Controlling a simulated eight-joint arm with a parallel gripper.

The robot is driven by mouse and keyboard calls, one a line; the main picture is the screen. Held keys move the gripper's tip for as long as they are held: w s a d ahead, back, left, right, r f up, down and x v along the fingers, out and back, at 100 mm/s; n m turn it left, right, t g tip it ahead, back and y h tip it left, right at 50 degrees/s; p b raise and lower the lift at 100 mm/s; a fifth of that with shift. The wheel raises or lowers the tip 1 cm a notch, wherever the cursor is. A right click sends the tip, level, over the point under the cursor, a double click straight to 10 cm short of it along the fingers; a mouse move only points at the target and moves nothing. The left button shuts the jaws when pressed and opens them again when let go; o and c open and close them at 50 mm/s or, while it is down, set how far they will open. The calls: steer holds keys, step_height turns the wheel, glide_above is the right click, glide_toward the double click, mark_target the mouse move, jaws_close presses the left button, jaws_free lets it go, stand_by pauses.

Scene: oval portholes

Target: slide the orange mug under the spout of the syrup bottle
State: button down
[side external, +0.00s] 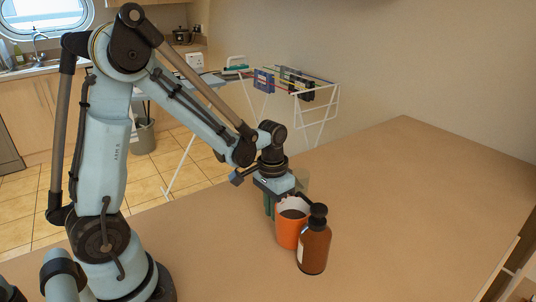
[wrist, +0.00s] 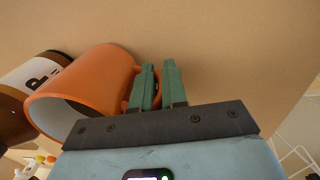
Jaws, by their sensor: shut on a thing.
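The orange mug (side external: 287,234) stands upright on the counter, and it shows large in the wrist view (wrist: 108,78). The syrup bottle (side external: 314,250) is brown with a black pump top and stands close in front of the mug's right side. Its spout (side external: 304,198) points up-left and overlaps the mug's rim in the side view; I cannot tell whether it is over the opening. The bottle and its white label also show left of the mug in the wrist view (wrist: 38,75). My gripper (wrist: 157,78) has its green fingers close together at the mug's right side, shut on it, apparently at the handle, which is mostly hidden.
The tan counter (side external: 420,210) is clear to the right. A drying rack (side external: 300,85) stands beyond the counter's back edge. A shelf edge (side external: 515,262) is at the lower right.

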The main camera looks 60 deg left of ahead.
steer(key=shift+f, duration=0.1)
steer(key=c, duration=1.1)
jaws_free()
step_height(320, 180, up, 12)
steer(key=shift+s+a+r, duration=0.1)
steer(key=shift+a, duration=0.05)
steer(key=s+d+t, duration=0.4)
steer(key=s+t, duration=0.1)
steer(key=t, duration=0.2)
steer(key=shift+s+d+m, duration=0.25)
steer(key=shift+s+m, duration=0.05)
steer(key=shift+s, duration=0.05)
